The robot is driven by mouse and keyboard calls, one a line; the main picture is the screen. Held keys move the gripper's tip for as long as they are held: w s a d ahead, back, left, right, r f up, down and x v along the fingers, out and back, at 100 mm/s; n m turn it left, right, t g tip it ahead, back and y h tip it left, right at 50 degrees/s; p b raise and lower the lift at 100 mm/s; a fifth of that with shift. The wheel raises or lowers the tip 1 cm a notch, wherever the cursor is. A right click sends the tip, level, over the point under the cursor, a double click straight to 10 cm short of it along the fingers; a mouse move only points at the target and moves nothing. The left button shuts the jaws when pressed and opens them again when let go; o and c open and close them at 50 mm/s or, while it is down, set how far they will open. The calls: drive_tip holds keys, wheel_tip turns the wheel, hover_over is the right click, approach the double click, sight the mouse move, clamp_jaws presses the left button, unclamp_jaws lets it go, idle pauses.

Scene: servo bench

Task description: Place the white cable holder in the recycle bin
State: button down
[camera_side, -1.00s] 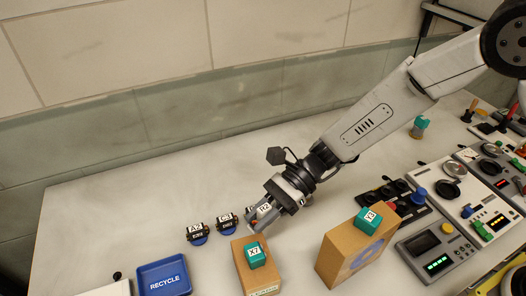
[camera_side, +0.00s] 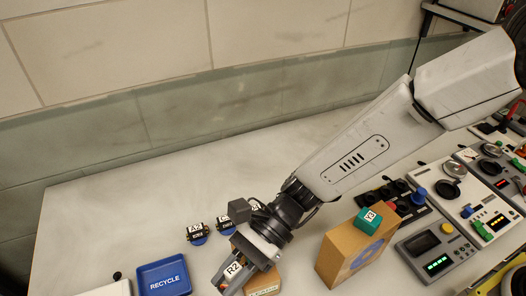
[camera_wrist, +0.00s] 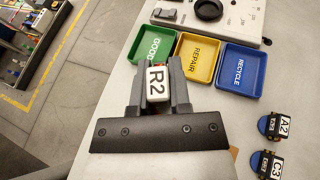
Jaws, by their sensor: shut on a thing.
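My gripper (camera_side: 236,272) is shut on a white piece labelled R2 (camera_side: 233,269), which I take to be the white cable holder. In the wrist view, the R2 piece (camera_wrist: 157,84) sits between the two grey fingers of my gripper (camera_wrist: 157,74). In the side view it is above the bench front, right of the blue RECYCLE bin (camera_side: 163,263). In the wrist view the RECYCLE bin (camera_wrist: 226,80) is ahead and to the right of the held piece. The bin looks empty.
The yellow REPAIR bin (camera_wrist: 197,39) and green GOOD bin (camera_wrist: 153,31) stand beside the RECYCLE bin. Pieces A2 (camera_wrist: 283,125) and C3 (camera_wrist: 276,167) stand nearby. A cardboard box (camera_side: 340,255) carries the teal Y3 block (camera_side: 369,220). Another box is mostly hidden behind my gripper.

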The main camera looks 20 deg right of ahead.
drive_tip(key=w+a+f, duration=0.2)
drive_tip(key=a+f, duration=0.1)
drive_tip(key=w+a+f, duration=0.6)
drive_tip(key=shift+w+a, duration=0.15)
drive_tip(key=shift+a, duration=0.15)
drive_tip(key=shift+f, duration=0.1)
drive_tip(key=shift+w+a+f, duration=0.15)
drive_tip(key=shift+a+f, duration=0.05)
drive_tip(key=shift+f, duration=1.55)
drive_tip(key=shift+f, duration=0.2)
drive_tip(key=c, duration=0.6)
unclamp_jaws()
